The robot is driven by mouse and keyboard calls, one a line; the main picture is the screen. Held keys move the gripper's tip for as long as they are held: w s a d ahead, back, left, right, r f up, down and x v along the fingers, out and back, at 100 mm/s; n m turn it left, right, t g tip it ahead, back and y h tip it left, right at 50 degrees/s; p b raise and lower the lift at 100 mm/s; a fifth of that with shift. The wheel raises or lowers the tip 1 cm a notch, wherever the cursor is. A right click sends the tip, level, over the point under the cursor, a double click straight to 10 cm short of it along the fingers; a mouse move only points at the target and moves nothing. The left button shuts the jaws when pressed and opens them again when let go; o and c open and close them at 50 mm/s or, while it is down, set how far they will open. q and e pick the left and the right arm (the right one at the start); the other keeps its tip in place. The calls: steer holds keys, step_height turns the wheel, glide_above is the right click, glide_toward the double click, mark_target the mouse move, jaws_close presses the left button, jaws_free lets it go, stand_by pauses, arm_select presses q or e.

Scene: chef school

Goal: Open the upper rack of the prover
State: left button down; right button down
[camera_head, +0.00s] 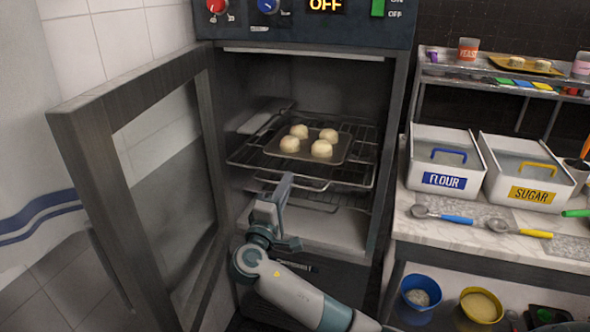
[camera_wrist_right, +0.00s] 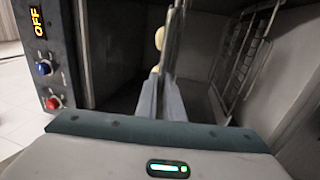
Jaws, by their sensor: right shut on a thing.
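The prover (camera_head: 398,130) stands with its glass door (camera_head: 85,150) swung wide open to the left. Inside, the upper rack (camera_head: 362,161), a wire shelf, carries a dark tray (camera_head: 342,147) with several dough balls. My right gripper (camera_head: 286,184) reaches in from below and is shut at the front edge of the upper rack. In the right wrist view, the fingers (camera_wrist_right: 161,98) are closed around the rack edge (camera_wrist_right: 176,42), seen nearly edge-on, with a dough ball behind it. My left gripper is not in view.
A lower wire rack (camera_head: 325,204) sits below the upper one. To the right, a counter (camera_head: 410,229) holds flour (camera_head: 440,182) and sugar (camera_head: 528,196) bins and scoops. The space before the prover, right of the open door, holds only my arm.

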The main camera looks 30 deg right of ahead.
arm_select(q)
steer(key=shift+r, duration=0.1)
arm_select(e)
steer(key=r+v, duration=0.1)
steer(key=v, duration=0.7)
steer(key=shift+s+r, duration=0.15)
steer(key=shift+r, duration=0.05)
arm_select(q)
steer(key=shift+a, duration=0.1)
arm_select(e)
steer(key=shift+a, duration=0.15)
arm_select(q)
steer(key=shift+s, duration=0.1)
arm_select(e)
steer(key=c, duration=1.9)
jaws_free()
